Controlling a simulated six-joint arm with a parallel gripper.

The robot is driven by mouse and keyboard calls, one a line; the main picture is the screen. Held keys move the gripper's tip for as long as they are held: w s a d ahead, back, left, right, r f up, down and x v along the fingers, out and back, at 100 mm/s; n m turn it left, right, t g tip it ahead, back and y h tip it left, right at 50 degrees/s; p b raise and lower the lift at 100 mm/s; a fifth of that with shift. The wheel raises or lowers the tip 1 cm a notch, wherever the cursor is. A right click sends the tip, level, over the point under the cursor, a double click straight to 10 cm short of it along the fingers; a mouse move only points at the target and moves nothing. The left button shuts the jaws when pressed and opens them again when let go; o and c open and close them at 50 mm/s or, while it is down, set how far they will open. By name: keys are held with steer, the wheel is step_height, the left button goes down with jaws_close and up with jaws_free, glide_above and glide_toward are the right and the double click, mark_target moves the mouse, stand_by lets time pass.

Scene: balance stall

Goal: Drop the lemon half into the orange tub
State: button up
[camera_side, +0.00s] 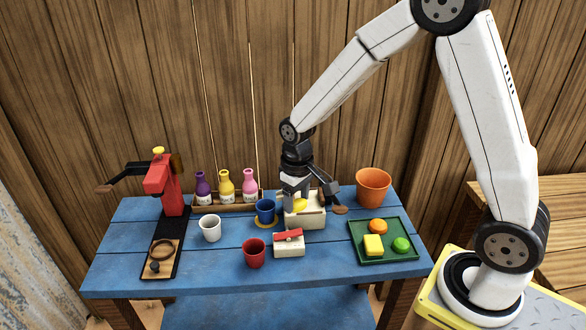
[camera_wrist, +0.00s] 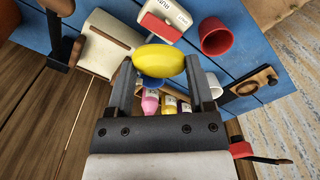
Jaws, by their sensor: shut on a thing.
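The yellow lemon half (camera_wrist: 158,60) is between the two fingers of my gripper (camera_wrist: 158,75) in the wrist view. In the side view my gripper (camera_side: 296,205) is shut on it, and the lemon half (camera_side: 300,205) shows low at the fingers, in front of a cream box (camera_side: 312,219). I cannot tell how high it is above the box. The orange tub (camera_side: 373,187) stands upright at the back right of the blue table, to the right of my gripper. Its inside is only partly visible.
A green tray (camera_side: 384,256) holds an orange, a yellow and a green item. A blue cup (camera_side: 265,209), white cup (camera_side: 210,228), red cup (camera_side: 254,252) and small cream box with red top (camera_side: 289,243) stand nearby. Three bottles (camera_side: 226,188) and a red press (camera_side: 160,185) are left.

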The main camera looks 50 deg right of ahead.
steer(key=d, duration=1.1)
steer(key=w+d, duration=0.1)
steer(key=d, duration=0.4)
steer(key=shift+d+f, duration=0.2)
steer(key=shift+d, duration=0.2)
glide_toward(371, 189)
steer(key=w+d, duration=0.3)
steer(key=d, duration=0.2)
steer(key=shift+s+d+f, duration=0.35)
steer(key=shift+s+d, duration=0.2)
steer(key=shift+d, duration=0.15)
steer(key=shift+f, duration=3)
